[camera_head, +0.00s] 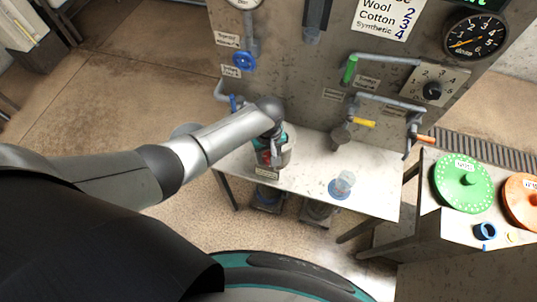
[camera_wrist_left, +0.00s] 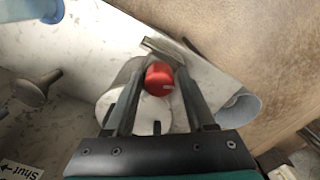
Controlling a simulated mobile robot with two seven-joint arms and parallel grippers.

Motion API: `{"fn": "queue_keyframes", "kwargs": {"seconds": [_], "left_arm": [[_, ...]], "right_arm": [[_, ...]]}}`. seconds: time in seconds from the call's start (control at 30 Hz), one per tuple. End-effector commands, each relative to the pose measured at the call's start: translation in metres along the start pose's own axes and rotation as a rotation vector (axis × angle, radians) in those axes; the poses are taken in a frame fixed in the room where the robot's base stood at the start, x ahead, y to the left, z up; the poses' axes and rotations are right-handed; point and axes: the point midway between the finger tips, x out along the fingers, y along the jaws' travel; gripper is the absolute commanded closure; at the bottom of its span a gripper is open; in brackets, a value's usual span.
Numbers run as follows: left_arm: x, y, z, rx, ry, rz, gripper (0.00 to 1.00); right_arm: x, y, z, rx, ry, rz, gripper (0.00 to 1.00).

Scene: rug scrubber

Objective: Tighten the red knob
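The red knob (camera_wrist_left: 160,77) shows in the left wrist view, between the two fingers of my left gripper (camera_wrist_left: 163,72). The gripper is open; its fingers lie on either side of the knob, the left one very close and a slim gap to the right one. A pale cylinder stands behind the knob (camera_wrist_left: 150,112). In the head view my left gripper (camera_head: 268,152) is over the left part of the table, partly hidden by its wrist. The red knob is not clearly seen there. My right gripper is not in view.
The pale table (camera_head: 375,195) carries a clear cup on a blue base (camera_head: 343,185). Behind it stands a panel with a blue valve wheel (camera_head: 244,61), pipes, a green handle (camera_head: 349,70) and dials. A side table at right holds a green disc (camera_head: 463,183) and an orange disc (camera_head: 523,201).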

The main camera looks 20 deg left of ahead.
Motion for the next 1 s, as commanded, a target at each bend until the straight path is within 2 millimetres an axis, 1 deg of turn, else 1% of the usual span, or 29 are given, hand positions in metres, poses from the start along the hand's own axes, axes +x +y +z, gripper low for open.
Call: {"fn": "queue_keyframes", "kwargs": {"seconds": [0.03,0.1,0.13,0.37,0.47,0.57,0.67,1.0], "left_arm": [[0.0,0.0,0.0,0.0,-0.001,0.0,0.38],[0.0,0.0,0.0,0.0,-0.001,0.0,0.3],[0.0,0.0,0.001,0.0,-0.001,0.0,0.28],[0.0,0.0,0.001,0.001,-0.003,0.001,0.28],[-0.004,0.0,0.001,0.001,-0.003,0.001,0.28],[-0.015,0.0,0.001,0.001,-0.002,0.002,0.28],[-0.031,0.0,0.001,0.0,-0.002,0.003,0.28],[-0.099,0.001,0.0,0.001,-0.001,0.004,0.28]], "right_arm": [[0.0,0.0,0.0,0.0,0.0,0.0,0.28],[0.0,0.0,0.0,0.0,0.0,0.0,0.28],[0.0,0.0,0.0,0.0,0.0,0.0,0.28],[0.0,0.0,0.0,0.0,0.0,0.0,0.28],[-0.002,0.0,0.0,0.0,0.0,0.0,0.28],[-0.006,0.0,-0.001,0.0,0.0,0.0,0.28],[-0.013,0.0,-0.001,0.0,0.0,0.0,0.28],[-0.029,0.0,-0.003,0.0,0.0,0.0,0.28]]}}
